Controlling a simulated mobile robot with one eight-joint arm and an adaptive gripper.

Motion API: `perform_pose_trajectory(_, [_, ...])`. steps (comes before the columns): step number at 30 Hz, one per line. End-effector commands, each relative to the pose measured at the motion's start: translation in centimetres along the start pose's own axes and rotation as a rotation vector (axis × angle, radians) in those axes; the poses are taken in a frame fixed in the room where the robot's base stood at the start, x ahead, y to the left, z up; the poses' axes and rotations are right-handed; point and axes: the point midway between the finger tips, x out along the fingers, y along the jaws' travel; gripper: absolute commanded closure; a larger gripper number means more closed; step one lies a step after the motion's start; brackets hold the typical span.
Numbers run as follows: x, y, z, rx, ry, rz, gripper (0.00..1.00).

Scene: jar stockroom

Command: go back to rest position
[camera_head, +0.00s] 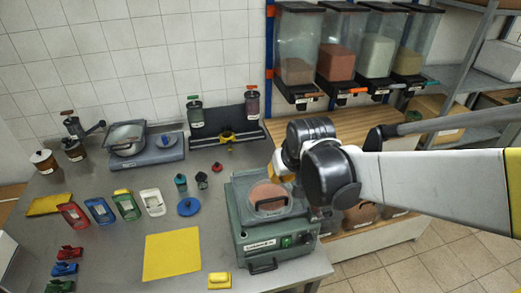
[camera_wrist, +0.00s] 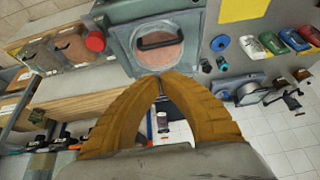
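My gripper (camera_wrist: 162,77) shows in the wrist view as two orange-brown fingers that arch together. Their tips meet or almost meet, and I see nothing held between them. In the wrist view the tips appear just below the round reddish window of a grey-green machine (camera_wrist: 120,15). In the head view my arm reaches in from the right and its wrist hangs beside the same machine (camera_head: 262,245). There the wrist hides most of my gripper. The machine has a handle across its reddish round top, and it stands at the table's right front.
On the grey table (camera_head: 110,255) lie a yellow mat (camera_head: 172,254), a yellow block (camera_head: 219,281), several coloured trays and a blue disc (camera_head: 189,206). A scale (camera_head: 140,150) stands behind. Clear dispensers (camera_head: 297,50) hang at the back right above a wooden counter (camera_head: 350,125).

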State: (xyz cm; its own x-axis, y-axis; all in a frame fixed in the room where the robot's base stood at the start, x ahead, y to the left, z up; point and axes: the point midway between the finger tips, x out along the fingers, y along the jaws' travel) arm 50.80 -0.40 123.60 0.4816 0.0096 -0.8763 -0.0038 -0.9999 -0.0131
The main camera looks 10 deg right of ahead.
Motion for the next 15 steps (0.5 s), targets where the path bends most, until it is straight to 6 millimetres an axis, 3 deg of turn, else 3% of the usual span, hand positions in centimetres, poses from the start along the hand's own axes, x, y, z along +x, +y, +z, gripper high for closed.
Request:
perform_pose_trajectory(5, [-0.2, 0.0, 0.5, 0.000, 0.002, 0.000, 1.00])
perform_pose_trajectory(8, [0.3, 0.0, 2.3, -0.001, 0.012, 0.001, 1.00])
perform_pose_trajectory(15, [2.5, -0.1, 11.2, -0.006, 0.064, 0.006, 1.00])
